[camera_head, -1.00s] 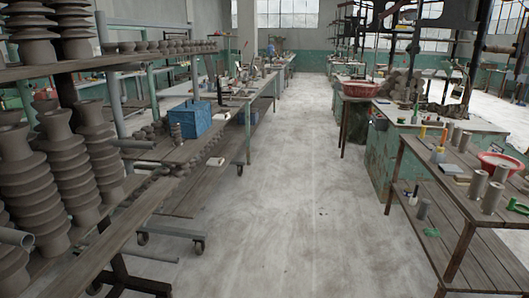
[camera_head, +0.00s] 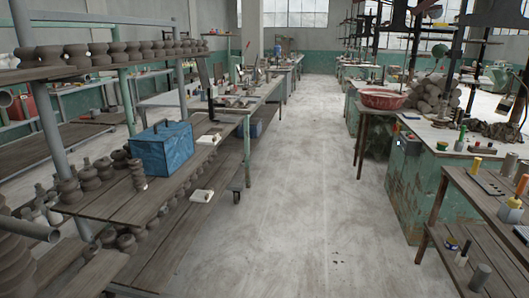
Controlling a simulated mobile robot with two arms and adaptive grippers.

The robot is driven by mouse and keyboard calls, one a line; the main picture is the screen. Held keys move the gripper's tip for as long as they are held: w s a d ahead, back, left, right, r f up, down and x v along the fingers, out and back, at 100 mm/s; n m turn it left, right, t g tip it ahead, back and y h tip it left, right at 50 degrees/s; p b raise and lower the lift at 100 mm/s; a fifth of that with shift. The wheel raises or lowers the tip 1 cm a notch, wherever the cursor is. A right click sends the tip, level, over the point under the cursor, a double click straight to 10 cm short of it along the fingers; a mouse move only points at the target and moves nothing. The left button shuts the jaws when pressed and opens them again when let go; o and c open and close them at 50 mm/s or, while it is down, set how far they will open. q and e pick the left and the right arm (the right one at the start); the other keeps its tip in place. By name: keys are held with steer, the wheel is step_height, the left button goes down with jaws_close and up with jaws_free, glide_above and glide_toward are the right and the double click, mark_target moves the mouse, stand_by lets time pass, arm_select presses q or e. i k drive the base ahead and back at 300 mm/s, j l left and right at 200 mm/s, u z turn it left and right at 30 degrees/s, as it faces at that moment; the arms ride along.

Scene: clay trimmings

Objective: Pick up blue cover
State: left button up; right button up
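A blue box-like thing (camera_head: 161,148), which looks wrapped in a blue cover, stands on the wooden shelf at the left. Small clay pieces stand on its left and in front of it. I cannot tell whether the blue cover is a separate cloth or the box's own surface. Neither of my grippers is in view.
The concrete aisle (camera_head: 296,190) is clear down the middle. Left is the wooden shelf (camera_head: 107,203) with clay insulators and white pieces. Right are a green cabinet (camera_head: 413,190), a wooden table (camera_head: 478,216) and a red basin (camera_head: 383,98) on a stand.

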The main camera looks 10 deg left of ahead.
mark_target(163, 147)
steer(key=i+u, duration=0.25)
steer(key=i, duration=0.2)
steer(key=i+l+u, duration=0.2)
steer(key=i, duration=0.25)
steer(key=i+l+u, duration=0.25)
steer(key=i, duration=0.2)
steer(key=i+l+u, duration=0.25)
steer(key=i+l, duration=0.05)
steer(key=i, duration=0.1)
